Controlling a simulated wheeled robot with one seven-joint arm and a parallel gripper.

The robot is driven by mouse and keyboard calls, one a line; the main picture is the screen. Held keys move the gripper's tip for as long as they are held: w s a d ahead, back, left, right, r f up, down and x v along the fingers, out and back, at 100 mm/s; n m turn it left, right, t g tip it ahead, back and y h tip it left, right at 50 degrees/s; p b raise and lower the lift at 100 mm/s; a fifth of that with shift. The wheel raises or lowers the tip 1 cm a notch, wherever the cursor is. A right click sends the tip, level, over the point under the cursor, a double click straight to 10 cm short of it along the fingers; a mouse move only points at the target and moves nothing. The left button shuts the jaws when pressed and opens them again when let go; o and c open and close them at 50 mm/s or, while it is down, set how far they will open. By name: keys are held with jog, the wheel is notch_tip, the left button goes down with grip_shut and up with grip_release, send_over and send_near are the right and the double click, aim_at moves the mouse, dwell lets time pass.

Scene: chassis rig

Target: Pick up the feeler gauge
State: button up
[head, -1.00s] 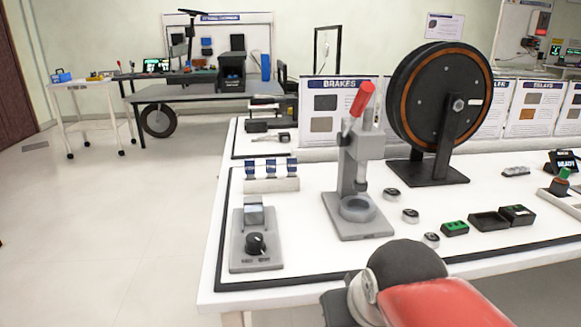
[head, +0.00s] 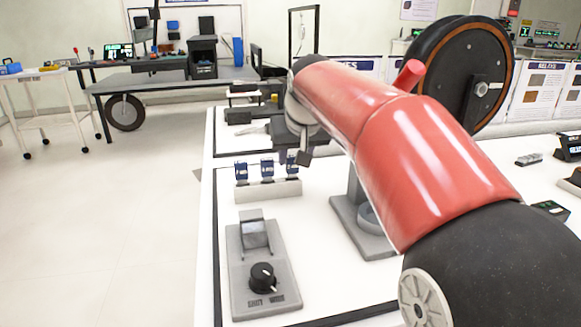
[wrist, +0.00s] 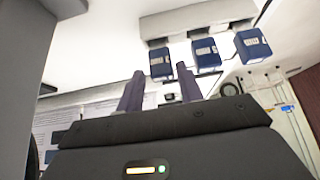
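I cannot tell for certain which thing is the feeler gauge. Three small blue pieces stand in a row in a pale grey rack (head: 268,190) on the left of the white bench: a left one (head: 241,172), a middle one (head: 267,170) and a right one (head: 293,167). My gripper (head: 303,157) is beside and above the right end of this row, partly hidden behind my red arm. In the wrist view my gripper (wrist: 160,88) has its two dark fingers apart with nothing seen between them. The blue pieces (wrist: 206,53) show beyond the fingertips.
A grey device with a black knob (head: 262,276) stands in front of the rack. A large black wheel (head: 480,75) stands behind. Open floor lies left of the bench.

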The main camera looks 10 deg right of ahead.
aim_at(291, 177)
jog(key=x, duration=0.4)
jog(key=shift+a+f, duration=0.15)
jog(key=shift+f, duration=0.05)
jog(key=shift+c, duration=0.2)
jog(key=c, duration=0.7)
jog(key=shift+r, duration=0.1)
notch_tip(291, 177, up, 20)
jog(key=p, duration=0.2)
